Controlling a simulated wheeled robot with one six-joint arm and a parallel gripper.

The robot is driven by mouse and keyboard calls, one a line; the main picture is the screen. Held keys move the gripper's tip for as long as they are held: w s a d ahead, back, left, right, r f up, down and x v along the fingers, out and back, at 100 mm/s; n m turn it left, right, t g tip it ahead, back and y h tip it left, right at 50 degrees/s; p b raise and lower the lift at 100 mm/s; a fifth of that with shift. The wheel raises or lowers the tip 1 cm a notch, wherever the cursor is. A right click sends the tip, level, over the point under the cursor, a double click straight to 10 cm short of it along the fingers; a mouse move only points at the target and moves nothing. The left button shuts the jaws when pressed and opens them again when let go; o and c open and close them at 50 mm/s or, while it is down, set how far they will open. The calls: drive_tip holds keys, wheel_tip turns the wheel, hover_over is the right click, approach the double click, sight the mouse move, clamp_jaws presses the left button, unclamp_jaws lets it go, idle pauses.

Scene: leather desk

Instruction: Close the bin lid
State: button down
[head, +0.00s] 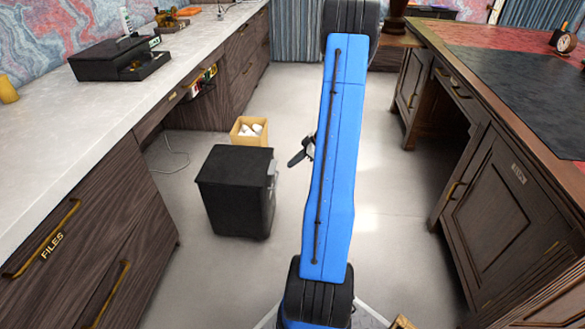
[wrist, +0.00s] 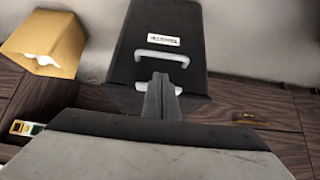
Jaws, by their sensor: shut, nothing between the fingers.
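A black box-shaped bin (head: 235,200) stands on the floor left of my arm; its dark top looks flat, and I cannot make out a lid gap. In the wrist view the bin (wrist: 190,25) shows a dark face with a white label and a pale handle (wrist: 162,57). A second pale piece is partly hidden behind my fingers. My gripper (head: 300,152) is right of the bin in the head view, its fingers pointing toward it. In the wrist view my gripper (wrist: 160,80) is shut and empty in front of that face; contact cannot be told.
A yellowish open box (head: 250,131) with white items stands behind the bin; it also shows in the wrist view (wrist: 45,42). Wooden drawers under a pale counter (head: 60,110) run along the left. A wooden desk (head: 505,175) stands at right. The floor between is mostly clear.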

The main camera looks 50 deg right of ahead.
drive_tip(key=s+d+f, duration=0.3)
drive_tip(key=s+d, duration=0.1)
drive_tip(key=s, duration=0.2)
drive_tip(key=shift+s+d, duration=0.2)
drive_tip(key=shift+d, duration=0.15)
drive_tip(key=w+a+r+m+g, duration=0.1)
drive_tip(key=a+r+g, duration=0.1)
drive_tip(key=a+r, duration=1.1)
drive_tip(key=w+a+r+m+g, duration=0.1)
drive_tip(key=w+a+r+g, duration=0.1)
drive_tip(key=a+r, duration=1.15)
drive_tip(key=s+a+r+m+h, duration=0.1)
drive_tip(key=s+a+r, duration=0.25)
drive_tip(key=a, duration=0.35)
drive_tip(key=s+a+r+m+h, duration=0.1)
drive_tip(key=s+a+r+h, duration=0.1)
drive_tip(key=s+a, duration=0.45)
drive_tip(key=s+a+r+m+t+h, duration=0.1)
drive_tip(key=s+a+r+m+t, duration=0.1)
drive_tip(key=s+a, duration=0.5)
drive_tip(key=s+m, duration=0.1)
drive_tip(key=s, duration=0.3)
drive_tip(key=shift+r+h, duration=0.4)
